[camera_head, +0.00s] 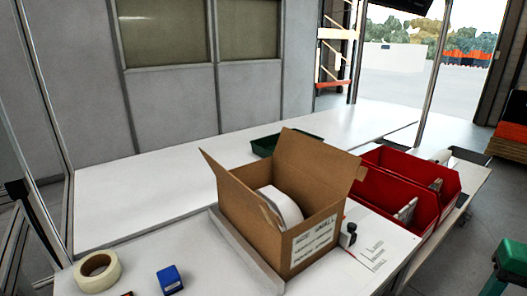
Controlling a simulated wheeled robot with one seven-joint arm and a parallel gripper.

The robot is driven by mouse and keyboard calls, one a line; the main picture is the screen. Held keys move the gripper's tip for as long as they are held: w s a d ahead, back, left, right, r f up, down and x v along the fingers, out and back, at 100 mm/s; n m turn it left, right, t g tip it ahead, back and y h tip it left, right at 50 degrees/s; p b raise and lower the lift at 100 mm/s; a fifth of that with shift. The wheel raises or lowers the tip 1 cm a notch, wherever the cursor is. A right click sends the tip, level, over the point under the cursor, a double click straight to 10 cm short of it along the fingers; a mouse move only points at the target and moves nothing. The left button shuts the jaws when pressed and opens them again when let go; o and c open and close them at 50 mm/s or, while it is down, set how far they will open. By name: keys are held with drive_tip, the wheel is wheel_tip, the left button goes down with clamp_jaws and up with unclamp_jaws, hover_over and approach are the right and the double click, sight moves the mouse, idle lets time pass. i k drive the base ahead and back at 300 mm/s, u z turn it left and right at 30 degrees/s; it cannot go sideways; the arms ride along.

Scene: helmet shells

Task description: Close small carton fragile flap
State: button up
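An open brown cardboard carton (265,230) stands on the white table near the middle of the view. Its front right side bears a printed label (313,240) that seems to read "SMALL"; the rest is too small to read. A wide back flap (312,158) stands up. A left flap (213,173) leans outward, and a narrow right flap (356,181) sticks up at the right corner. I cannot tell which flap is marked fragile. A white rounded object (285,205) shows inside the carton. My gripper is not in view.
Red bins (408,172) holding items stand right of the carton. A dark green tray (266,146) lies behind it. A tape roll (97,272) and a blue block (169,280) lie at front left. The white table (150,190) is clear at back left.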

sight(258, 204)
drive_tip(key=u, duration=0.05)
drive_tip(key=k, duration=1.1)
drive_tip(key=z, duration=0.5)
drive_tip(key=i, duration=0.55)
drive_tip(key=u, duration=0.1)
